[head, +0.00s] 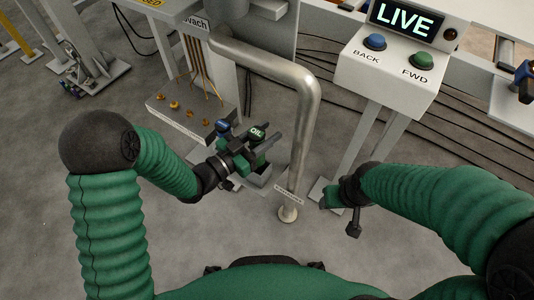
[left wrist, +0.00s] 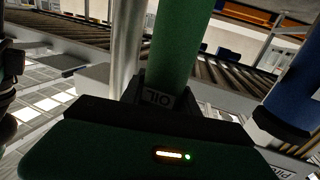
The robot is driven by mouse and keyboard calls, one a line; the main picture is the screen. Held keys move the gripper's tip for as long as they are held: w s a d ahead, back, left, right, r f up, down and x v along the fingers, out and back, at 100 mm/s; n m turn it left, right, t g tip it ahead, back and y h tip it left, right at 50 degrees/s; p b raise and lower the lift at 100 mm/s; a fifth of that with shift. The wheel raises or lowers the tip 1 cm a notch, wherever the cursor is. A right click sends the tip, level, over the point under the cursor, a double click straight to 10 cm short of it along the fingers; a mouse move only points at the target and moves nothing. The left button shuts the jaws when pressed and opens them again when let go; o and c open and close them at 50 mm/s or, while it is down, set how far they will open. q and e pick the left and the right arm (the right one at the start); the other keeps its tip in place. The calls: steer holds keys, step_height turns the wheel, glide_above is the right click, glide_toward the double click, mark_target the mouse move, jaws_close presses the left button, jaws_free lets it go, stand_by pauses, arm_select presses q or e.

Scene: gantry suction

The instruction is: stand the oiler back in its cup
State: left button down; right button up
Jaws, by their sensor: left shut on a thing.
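The oiler has a green cap marked OIL (head: 257,133) in the head view. Its green body (left wrist: 183,40) stands close in front of the left wrist camera, near upright. My left gripper (head: 257,144) is shut on the oiler. A grey cup (head: 261,176) shows just below the gripper.
A blue-capped bottle (head: 222,127) stands close left of the oiler; its blue body (left wrist: 296,88) shows at right in the left wrist view. A bent metal pipe (head: 305,120) rises just right of the oiler. A button console (head: 390,75) stands farther right.

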arm_select(q)
step_height(320, 180, down, 5)
steer(key=shift+d+r+b, duration=0.15)
steer(key=shift+r+b, duration=0.05)
steer(key=shift+b, duration=0.75)
steer(key=shift+f, duration=0.15)
steer(key=c, duration=0.9)
jaws_free()
